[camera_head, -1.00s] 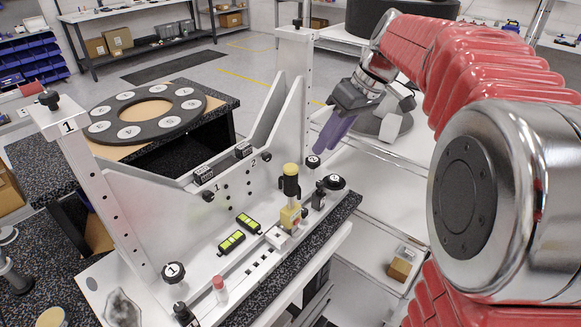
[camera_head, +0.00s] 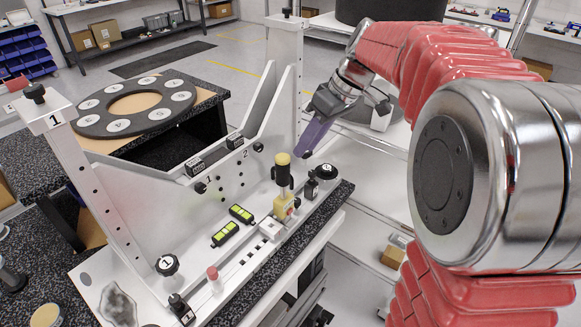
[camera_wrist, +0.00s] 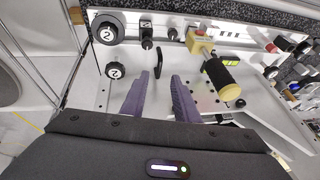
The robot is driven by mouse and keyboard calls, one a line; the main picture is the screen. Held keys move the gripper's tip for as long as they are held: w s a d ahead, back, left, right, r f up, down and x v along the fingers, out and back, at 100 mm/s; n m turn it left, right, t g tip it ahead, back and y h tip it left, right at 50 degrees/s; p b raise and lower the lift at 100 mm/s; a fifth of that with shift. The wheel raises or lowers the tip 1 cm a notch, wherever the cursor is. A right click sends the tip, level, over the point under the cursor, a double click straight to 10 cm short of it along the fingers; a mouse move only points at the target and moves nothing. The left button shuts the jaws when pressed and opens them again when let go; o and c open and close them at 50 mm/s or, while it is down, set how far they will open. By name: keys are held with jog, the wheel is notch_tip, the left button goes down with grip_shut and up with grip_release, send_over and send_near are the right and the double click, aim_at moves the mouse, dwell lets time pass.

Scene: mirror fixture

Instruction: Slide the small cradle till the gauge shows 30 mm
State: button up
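The mirror fixture (camera_head: 140,215) is a white frame with a base plate and upright posts. A yellow block (camera_head: 284,204) with a red dot stands on its base, with a cream-topped black handle (camera_head: 283,172) by it. A small white block (camera_head: 271,228) sits nearby. I cannot tell which part is the small cradle. Two small black counters, one (camera_head: 195,167) and another (camera_head: 235,141), sit on the frame, their readings illegible. My gripper (camera_head: 308,148) hangs right of the handle. In the wrist view its purple fingers (camera_wrist: 160,78) are apart with nothing gripped; the handle (camera_wrist: 218,74) is to their right.
A round plate with discs (camera_head: 95,131) lies on the table behind.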

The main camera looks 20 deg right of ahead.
jog(key=x, duration=0.9)
jog(key=shift+c, duration=0.3)
grip_shut()
